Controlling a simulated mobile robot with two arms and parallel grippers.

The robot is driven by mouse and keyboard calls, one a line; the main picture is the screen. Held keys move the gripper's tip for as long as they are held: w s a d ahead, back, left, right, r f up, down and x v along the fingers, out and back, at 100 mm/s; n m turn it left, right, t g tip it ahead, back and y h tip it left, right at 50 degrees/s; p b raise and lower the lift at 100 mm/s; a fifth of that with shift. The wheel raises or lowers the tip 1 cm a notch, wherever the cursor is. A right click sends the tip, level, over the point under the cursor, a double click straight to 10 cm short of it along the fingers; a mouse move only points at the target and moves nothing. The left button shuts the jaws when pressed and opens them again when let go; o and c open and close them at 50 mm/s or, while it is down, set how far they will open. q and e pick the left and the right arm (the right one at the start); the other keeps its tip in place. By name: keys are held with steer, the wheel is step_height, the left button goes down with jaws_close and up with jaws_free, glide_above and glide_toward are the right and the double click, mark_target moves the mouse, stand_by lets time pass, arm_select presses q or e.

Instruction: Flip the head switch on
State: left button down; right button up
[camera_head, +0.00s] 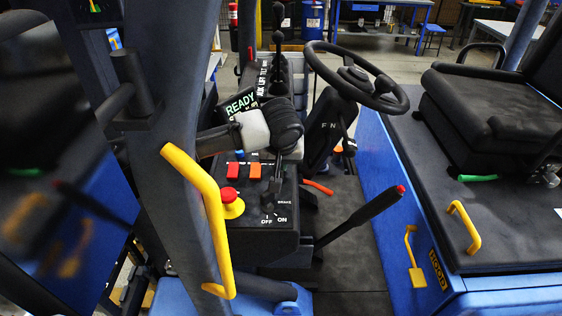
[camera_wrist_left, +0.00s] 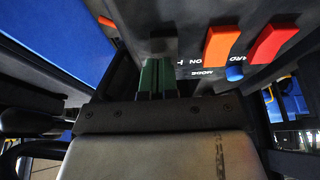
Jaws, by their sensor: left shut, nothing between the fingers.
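The control panel (camera_head: 270,222) carries a red rocker switch (camera_head: 232,169) and an orange rocker switch (camera_head: 255,170). In the left wrist view the orange switch (camera_wrist_left: 222,42) and the red switch (camera_wrist_left: 272,42) sit to the right of my fingers. Their labels are only partly readable, so I cannot tell which switch is the head switch; another may be hidden behind my gripper. My left gripper (camera_head: 277,175) is over the panel, right of the orange switch. Its green fingers (camera_wrist_left: 157,78) are together and empty, with tips close to the panel; contact cannot be told. My right gripper is not in view.
A red mushroom button on a yellow base (camera_head: 232,204) and a rotary switch (camera_head: 268,200) marked OFF and ON sit on the panel. A yellow grab handle (camera_head: 208,205) stands in front. A steering wheel (camera_head: 355,77), a READY display (camera_head: 240,102) and a red-tipped lever (camera_head: 362,215) are nearby.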

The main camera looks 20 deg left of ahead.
arm_select(q)
steer(key=shift+r, duration=0.1)
steer(key=b+v, duration=0.3)
steer(key=v, duration=0.7)
steer(key=shift+s+r, duration=0.15)
steer(key=shift+r, duration=0.15)
